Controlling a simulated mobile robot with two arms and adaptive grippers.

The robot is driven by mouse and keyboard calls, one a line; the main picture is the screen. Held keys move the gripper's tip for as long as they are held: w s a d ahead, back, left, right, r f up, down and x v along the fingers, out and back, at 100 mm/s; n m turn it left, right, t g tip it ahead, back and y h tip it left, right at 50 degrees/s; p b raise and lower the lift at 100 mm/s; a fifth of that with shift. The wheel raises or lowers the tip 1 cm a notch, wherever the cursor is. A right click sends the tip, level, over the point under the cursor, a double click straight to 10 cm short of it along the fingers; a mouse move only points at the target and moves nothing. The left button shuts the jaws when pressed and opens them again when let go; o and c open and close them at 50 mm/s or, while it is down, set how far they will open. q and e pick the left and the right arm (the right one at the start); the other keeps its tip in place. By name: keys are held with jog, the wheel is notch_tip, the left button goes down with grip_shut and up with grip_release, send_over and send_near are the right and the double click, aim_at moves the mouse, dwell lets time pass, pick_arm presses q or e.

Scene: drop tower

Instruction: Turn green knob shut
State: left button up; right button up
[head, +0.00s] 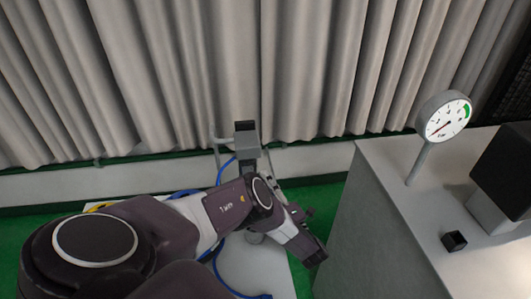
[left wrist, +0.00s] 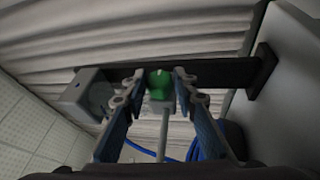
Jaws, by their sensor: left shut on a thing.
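The green knob (left wrist: 160,84) shows in the left wrist view, on top of a pale grey stem. My left gripper (left wrist: 161,78) has one finger on each side of it and is shut on the knob. In the head view my left arm reaches in from the left, and its gripper end (head: 308,246) is low, beside the grey cabinet. The knob is hidden from the head view. My right gripper is in neither view.
A grey cabinet (head: 385,230) stands to the right, carrying a round gauge (head: 446,121), a black box (head: 506,168) and a small black cube (head: 454,241). A dark bar (left wrist: 220,72) crosses behind the knob. Blue hose (head: 222,172) and a pleated curtain (head: 220,70) lie behind.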

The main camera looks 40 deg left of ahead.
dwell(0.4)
pick_arm(q)
jog(key=o, duration=1.2)
jog(key=shift+c, duration=0.2)
jog(key=shift+h, duration=0.3)
